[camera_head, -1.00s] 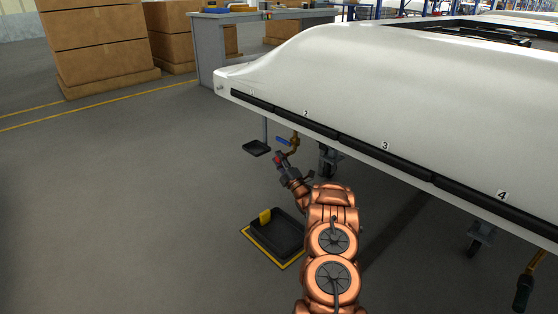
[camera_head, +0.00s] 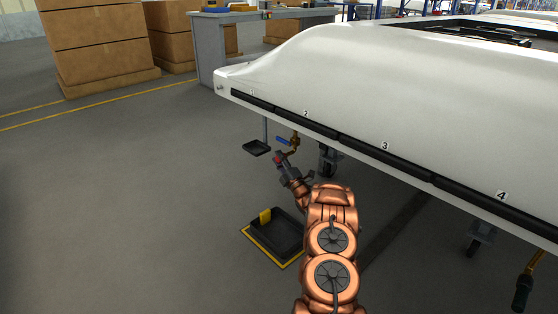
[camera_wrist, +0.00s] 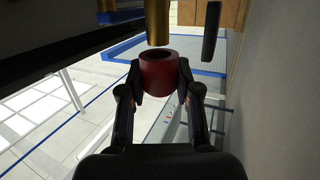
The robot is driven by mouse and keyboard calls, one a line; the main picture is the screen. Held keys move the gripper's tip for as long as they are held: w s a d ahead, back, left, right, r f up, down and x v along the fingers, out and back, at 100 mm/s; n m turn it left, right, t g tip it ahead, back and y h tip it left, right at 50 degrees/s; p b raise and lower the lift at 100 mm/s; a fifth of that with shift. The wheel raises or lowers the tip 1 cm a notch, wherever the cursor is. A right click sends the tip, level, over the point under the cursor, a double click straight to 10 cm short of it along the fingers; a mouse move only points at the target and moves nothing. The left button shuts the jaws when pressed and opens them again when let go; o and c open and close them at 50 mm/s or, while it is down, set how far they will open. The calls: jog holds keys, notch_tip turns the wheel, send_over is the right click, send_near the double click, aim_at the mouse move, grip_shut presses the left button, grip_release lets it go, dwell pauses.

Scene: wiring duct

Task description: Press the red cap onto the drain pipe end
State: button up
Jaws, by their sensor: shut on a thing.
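My gripper (camera_wrist: 160,82) is shut on the red cap (camera_wrist: 159,72), with one finger on each side of it. The cap's round open mouth faces the brass drain pipe end (camera_wrist: 158,24). In the wrist view the pipe end is just beyond the mouth, and a small gap shows between them. In the head view my gripper (camera_head: 284,168) is below the brass pipe and valve (camera_head: 294,143), with the red cap (camera_head: 279,158) at its tip. The blue valve handle (camera_head: 283,141) shows there, and it appears as a dark bar (camera_wrist: 211,30) in the wrist view.
The white body (camera_head: 400,90) with numbered black strips overhangs the pipe. A small black tray (camera_head: 257,148) hangs left of the valve. A black bin (camera_head: 275,232) with a yellow item stands on the floor. A caster (camera_head: 328,160) is at right. Floor at left is clear.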

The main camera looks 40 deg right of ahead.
jog(key=shift+d, duration=1.25)
dwell(0.7)
jog(key=o, duration=0.9)
jog(key=shift+v, duration=6)
jog(key=shift+d, duration=0.1)
